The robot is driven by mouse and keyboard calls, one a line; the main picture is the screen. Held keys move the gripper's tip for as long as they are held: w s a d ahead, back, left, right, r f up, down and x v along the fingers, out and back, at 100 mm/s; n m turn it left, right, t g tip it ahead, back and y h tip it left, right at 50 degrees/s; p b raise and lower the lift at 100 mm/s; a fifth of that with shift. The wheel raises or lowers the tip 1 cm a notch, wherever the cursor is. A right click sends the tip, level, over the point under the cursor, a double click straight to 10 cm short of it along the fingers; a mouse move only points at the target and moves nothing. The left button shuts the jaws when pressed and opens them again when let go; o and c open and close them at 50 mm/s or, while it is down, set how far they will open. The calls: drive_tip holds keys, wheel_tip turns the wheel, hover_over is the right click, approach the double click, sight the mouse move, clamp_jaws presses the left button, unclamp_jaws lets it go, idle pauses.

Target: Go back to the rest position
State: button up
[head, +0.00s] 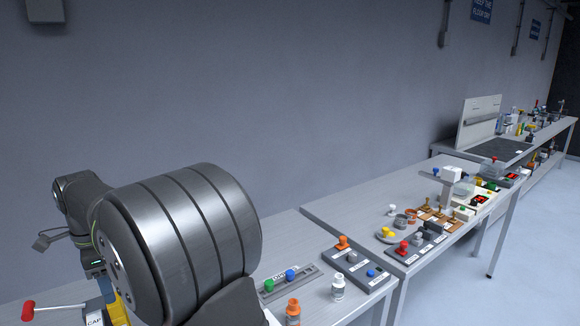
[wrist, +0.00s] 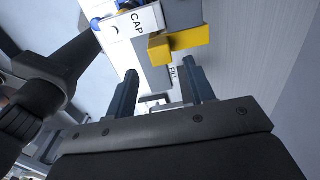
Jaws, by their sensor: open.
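My gripper (wrist: 160,72) is open in the wrist view, with its two dark fingers apart and nothing held between them. Ahead of the fingers is a white panel with a CAP label (wrist: 138,24), a yellow block (wrist: 180,42) and a second label, seemingly FILL. The yellow block is beyond the right fingertip; I cannot tell the gap. The CAP label (head: 94,319) and a yellow part (head: 119,309) show at the bottom left beside my arm.
A lever with a red end (head: 28,311) is at the bottom left. A white bottle (head: 338,288) and an orange-capped jar (head: 293,312) stand right of my arm. Benches with several small items run along the wall to the right.

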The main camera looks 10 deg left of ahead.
sight(114, 305)
wheel_tip(114, 305, down, 6)
drive_tip(key=shift+f, duration=0.1)
drive_tip(key=shift+s+d, duration=0.1)
drive_tip(key=shift+r, duration=0.2)
wheel_tip(114, 305, up, 17)
idle(0.7)
drive_tip(key=shift+f, duration=8.7)
drive_tip(key=shift+s+d+r, duration=0.1)
drive_tip(key=shift+s+d, duration=0.15)
